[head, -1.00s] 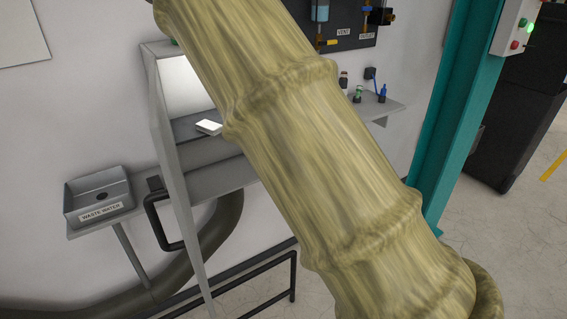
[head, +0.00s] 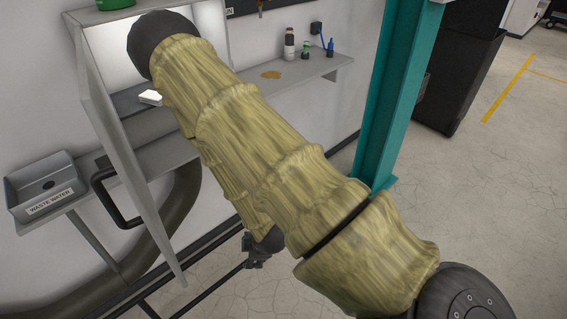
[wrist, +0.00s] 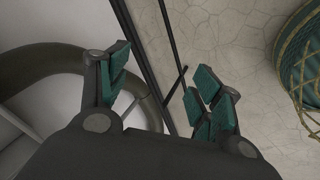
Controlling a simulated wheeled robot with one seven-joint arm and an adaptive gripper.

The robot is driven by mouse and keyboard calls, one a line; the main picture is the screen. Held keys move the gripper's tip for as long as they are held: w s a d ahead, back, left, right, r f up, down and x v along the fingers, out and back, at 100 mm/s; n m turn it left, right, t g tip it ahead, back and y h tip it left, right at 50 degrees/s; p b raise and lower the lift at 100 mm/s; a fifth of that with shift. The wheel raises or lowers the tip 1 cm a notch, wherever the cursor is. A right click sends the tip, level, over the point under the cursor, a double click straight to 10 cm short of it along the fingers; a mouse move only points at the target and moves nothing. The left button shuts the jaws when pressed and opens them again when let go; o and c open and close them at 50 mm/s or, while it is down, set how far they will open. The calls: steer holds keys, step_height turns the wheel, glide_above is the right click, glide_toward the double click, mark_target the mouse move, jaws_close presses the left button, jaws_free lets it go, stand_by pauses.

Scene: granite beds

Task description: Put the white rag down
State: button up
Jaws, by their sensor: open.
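A small white folded-looking piece (head: 150,97) lies on the grey shelf inside the lit cabinet; it may be the white rag, but it is too small to tell. My gripper (wrist: 160,88) is open with nothing between its teal-padded fingers, above the floor and a dark rail. In the head view my gripper (head: 258,250) shows small and dark below my arm, below and to the right of the cabinet, well apart from the white piece.
A waste water basin (head: 45,185) is at left. A teal basket with netting (wrist: 305,65) stands on the floor. Open floor lies at right.

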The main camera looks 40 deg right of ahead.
steer(key=s+a+f+m+g, duration=0.2)
steer(key=s+m, duration=0.4)
steer(key=s, duration=0.5)
steer(key=s+a+f+m+g, duration=0.3)
steer(key=s+m, duration=0.3)
steer(key=s, duration=0.5)
steer(key=shift+s+a+f, duration=0.15)
steer(key=shift+a+f, duration=0.3)
steer(key=shift+f, duration=0.25)
steer(key=shift+c, duration=0.4)
